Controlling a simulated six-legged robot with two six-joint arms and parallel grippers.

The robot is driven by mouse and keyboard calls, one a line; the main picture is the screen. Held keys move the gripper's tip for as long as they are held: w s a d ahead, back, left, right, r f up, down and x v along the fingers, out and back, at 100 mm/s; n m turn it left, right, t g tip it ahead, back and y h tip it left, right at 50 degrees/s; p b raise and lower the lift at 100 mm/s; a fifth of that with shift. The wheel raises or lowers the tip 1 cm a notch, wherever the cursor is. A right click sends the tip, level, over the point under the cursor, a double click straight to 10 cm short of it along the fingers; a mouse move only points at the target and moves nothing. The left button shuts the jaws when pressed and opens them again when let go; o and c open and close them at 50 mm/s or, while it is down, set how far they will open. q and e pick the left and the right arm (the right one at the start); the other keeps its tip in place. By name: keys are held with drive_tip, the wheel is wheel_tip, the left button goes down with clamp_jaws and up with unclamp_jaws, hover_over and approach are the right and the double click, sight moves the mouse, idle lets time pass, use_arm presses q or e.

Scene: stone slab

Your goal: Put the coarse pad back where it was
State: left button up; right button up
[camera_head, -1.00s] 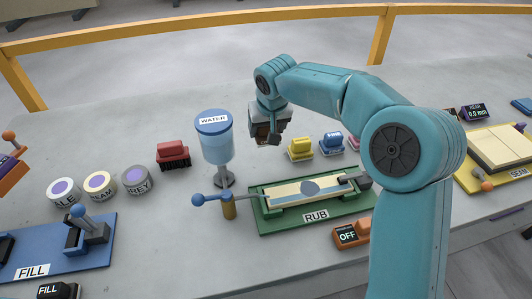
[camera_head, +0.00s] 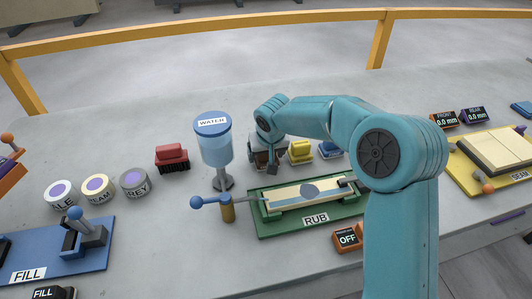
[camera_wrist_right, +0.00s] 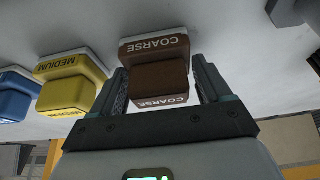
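The coarse pad (camera_wrist_right: 160,68), a brown block with white COARSE labels, is between the two fingers of my right gripper (camera_wrist_right: 163,85) in the right wrist view. The pad is at or just above the slab, in line with the yellow medium pad (camera_head: 301,150) and a blue pad (camera_head: 329,149). My left gripper is out of view.
The green RUB station (camera_head: 316,222) with its clamped strip is in front of the pads. The water dispenser (camera_head: 214,145) stands close on the left, with a red brush (camera_head: 172,157) beyond it. My right arm hides part of the slab at right.

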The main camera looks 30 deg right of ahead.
drive_tip(key=shift+o, duration=0.8)
drive_tip(key=shift+r, duration=0.1)
drive_tip(key=shift+r, duration=0.25)
drive_tip(key=v, duration=1.1)
drive_tip(key=shift+s+r, duration=0.2)
drive_tip(key=shift+r, duration=0.15)
